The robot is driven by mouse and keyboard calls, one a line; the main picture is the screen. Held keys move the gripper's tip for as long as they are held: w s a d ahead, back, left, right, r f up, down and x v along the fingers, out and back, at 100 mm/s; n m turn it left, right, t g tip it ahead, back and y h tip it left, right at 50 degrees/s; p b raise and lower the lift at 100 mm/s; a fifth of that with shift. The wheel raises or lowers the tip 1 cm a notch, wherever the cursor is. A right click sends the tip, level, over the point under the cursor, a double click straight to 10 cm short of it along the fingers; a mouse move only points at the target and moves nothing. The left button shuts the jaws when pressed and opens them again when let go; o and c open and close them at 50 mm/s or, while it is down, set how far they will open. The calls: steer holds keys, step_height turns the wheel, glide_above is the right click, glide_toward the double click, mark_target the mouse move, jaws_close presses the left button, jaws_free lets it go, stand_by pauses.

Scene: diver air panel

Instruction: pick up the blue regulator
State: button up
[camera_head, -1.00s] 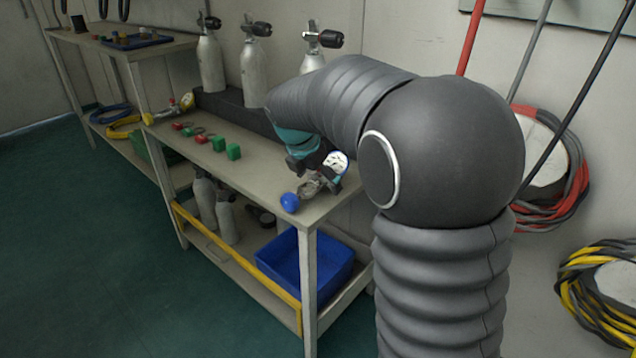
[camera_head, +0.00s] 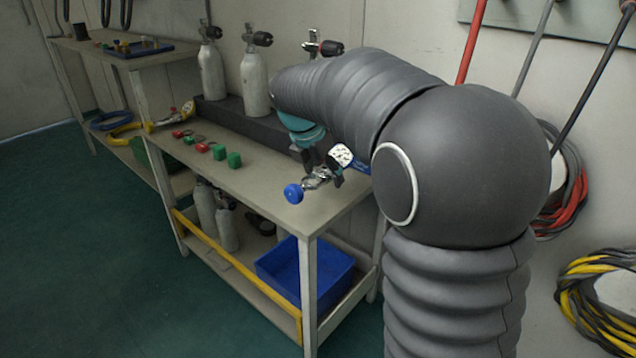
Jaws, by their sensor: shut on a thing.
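The blue regulator (camera_head: 293,194) shows a round blue knob at its left end and a silvery metal body behind it. My gripper (camera_head: 322,176) is shut on its metal body and holds it over the right end of the bench. It seems raised above the bench top. Part of a white gauge face (camera_head: 342,155) shows right beside the gripper; I cannot tell whether it belongs to the regulator. My arm hides the area behind the gripper.
Grey cylinders (camera_head: 255,84) stand in a dark rack behind. A blue bin (camera_head: 305,275) sits on the lower shelf. The bench's front right area is clear.

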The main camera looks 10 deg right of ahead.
steer(key=s+d+r, duration=0.5)
steer(key=d+r, duration=0.1)
steer(key=d, duration=0.3)
steer(key=shift+s+r, duration=0.15)
steer(key=shift+s, duration=0.1)
